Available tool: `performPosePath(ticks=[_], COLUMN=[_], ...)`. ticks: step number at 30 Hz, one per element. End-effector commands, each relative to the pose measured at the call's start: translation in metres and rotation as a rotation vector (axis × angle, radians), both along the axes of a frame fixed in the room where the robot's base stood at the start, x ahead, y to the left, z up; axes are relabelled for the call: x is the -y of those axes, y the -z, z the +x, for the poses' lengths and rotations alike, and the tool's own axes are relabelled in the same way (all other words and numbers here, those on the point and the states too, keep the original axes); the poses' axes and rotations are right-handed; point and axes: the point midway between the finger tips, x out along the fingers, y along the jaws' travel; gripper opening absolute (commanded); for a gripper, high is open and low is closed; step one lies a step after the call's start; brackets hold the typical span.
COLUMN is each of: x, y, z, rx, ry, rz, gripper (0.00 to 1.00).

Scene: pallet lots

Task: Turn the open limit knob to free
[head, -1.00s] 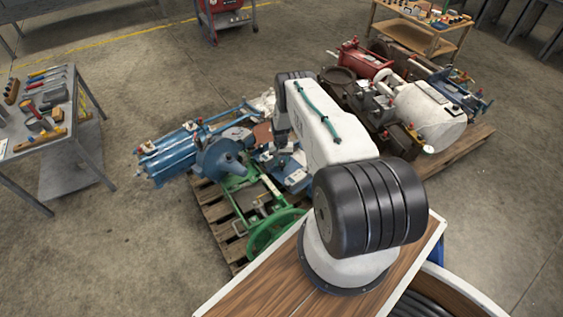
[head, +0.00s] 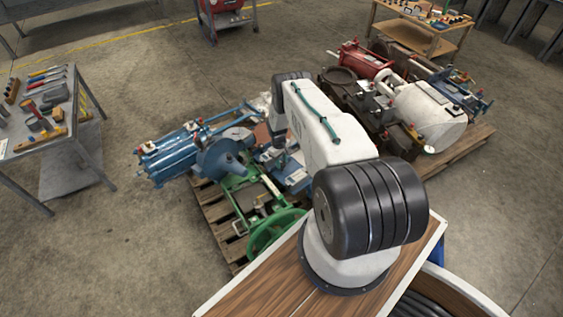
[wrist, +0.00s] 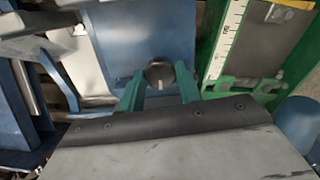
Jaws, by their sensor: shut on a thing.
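A dark round knob (wrist: 158,76) sits on a blue plate in the upper middle of the wrist view. My gripper (wrist: 160,82) has its two green fingers on either side of the knob and is shut on it. The knob's lower part is hard to make out between the fingers, and I cannot read any setting mark. In the head view, my gripper reaches down to the blue machine part on the near pallet, and my arm hides the knob there.
In the wrist view, a green frame with a yellow-white scale (wrist: 226,38) stands just right of the knob. In the head view, a green wheel (head: 272,232) and blue cylinders (head: 176,152) lie close by. A tool table (head: 72,148) stands left, with clear floor between.

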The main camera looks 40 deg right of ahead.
Motion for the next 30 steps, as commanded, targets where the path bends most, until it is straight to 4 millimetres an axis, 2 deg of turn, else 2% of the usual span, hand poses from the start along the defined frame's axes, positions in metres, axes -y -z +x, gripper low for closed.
performPosePath(ticks=[9, 22, 23, 24, 25, 30], x=[0.0003, 0.0002, 0.0003, 0.0003, 0.0002, 0.0005], y=[-0.0008, -0.0008, -0.0008, -0.0008, -0.0007, -0.0004], z=[0.0018, 0.0019, 0.0019, 0.0019, 0.0018, 0.0008], rx=[0.004, 0.004, 0.004, 0.004, 0.004, 0.002], ry=[-0.082, -0.090, -0.089, -0.089, -0.089, -0.088], rz=[0.005, 0.005, 0.005, 0.005, 0.006, 0.007], gripper=[0.11, 0.11, 0.39, 0.51, 0.55, 0.55])
